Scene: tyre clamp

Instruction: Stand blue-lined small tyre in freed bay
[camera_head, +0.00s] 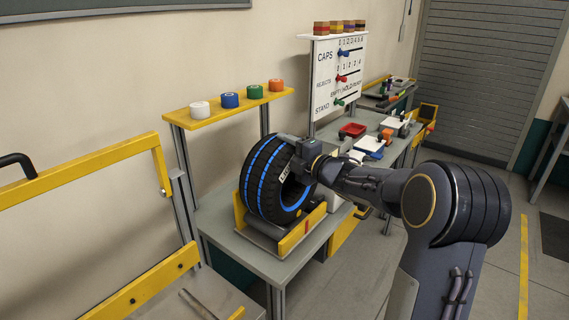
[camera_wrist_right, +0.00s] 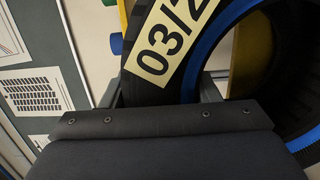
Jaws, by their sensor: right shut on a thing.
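The blue-lined tyre (camera_head: 262,182) stands upright in a yellow-sided cradle (camera_head: 294,238) on the grey bench. It is black with blue stripes round the tread and a blue ring at the rim. My right gripper (camera_head: 298,150) is shut on the tyre's upper right wall. In the right wrist view the two fingers (camera_wrist_right: 160,92) sit on either side of the tyre wall, next to a cream label (camera_wrist_right: 172,42) reading "03/2". I cannot tell whether the tyre's weight rests on the cradle. My left gripper is not in view.
A yellow shelf (camera_head: 226,106) behind the tyre carries white, blue, green and orange caps. A sign board (camera_head: 339,72) with coloured pegs stands to its right. A red tray (camera_head: 353,130) and other small items lie farther along the bench. A yellow frame (camera_head: 80,172) stands at the left.

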